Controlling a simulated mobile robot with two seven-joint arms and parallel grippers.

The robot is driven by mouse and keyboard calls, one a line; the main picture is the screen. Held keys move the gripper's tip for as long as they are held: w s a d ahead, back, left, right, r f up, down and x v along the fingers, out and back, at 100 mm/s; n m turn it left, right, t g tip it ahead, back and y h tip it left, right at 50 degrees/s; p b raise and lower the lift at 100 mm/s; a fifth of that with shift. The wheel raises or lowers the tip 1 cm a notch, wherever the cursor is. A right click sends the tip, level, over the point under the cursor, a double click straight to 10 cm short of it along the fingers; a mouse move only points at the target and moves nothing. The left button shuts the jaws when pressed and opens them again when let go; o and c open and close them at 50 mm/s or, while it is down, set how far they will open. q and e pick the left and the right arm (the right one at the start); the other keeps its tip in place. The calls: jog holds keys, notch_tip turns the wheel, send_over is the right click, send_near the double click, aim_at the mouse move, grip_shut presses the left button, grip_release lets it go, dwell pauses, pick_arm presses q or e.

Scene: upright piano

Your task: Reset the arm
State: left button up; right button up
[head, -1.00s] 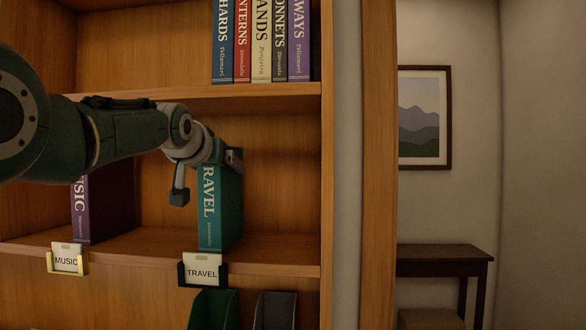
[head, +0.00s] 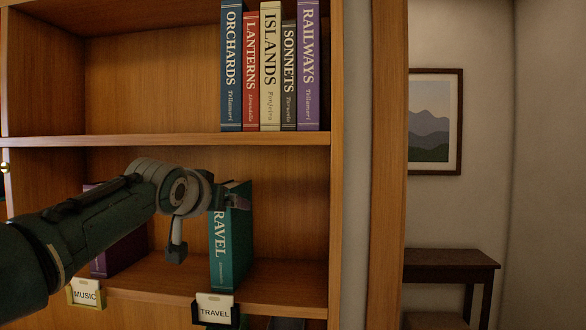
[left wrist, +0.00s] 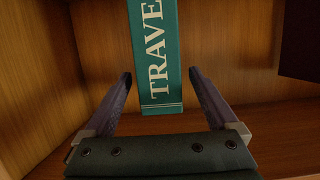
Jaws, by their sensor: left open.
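My left arm comes in from the left, its gripper (head: 208,228) in front of the shelf compartment. The teal TRAVEL book (head: 230,240) stands upright on that shelf, partly hidden by the gripper. In the left wrist view my left gripper (left wrist: 160,77) has its two fingers spread wide, with the TRAVEL book (left wrist: 160,50) between and beyond them. No contact with the book is clear. The purple MUSIC book (head: 122,252) stands further left, mostly hidden behind my arm. My right gripper is not in view.
Label holders for MUSIC (head: 86,294) and TRAVEL (head: 214,310) sit on the shelf edge. Several upright books, such as ISLANDS (head: 270,70), stand on the upper shelf (head: 180,140). A dark table (head: 450,258) and framed picture (head: 435,122) are at the right.

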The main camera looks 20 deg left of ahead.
pick_arm(q)
jog(key=s+d+f+m+g+h+p, duration=0.1)
jog(key=s+d+f+g+p, duration=0.3)
jog(key=s, duration=0.7)
jog(key=s+d+f+m+g+h+p, duration=0.1)
jog(key=s+d+f+p, duration=0.4)
jog(key=s, duration=0.6)
jog(key=s+d+f+m+g+h+b, duration=0.1)
jog(key=s+d+g, duration=0.15)
jog(key=s, duration=0.75)
jog(key=s+d+f+m+g+b, duration=0.1)
jog(key=s+d+g, duration=0.15)
jog(key=s, duration=0.85)
notch_tip(320, 180, up, 19)
jog(key=p, duration=1.9)
jog(key=shift+s+a+r+g, duration=0.15)
jog(key=shift+s+g, duration=0.05)
jog(key=shift+g, duration=0.1)
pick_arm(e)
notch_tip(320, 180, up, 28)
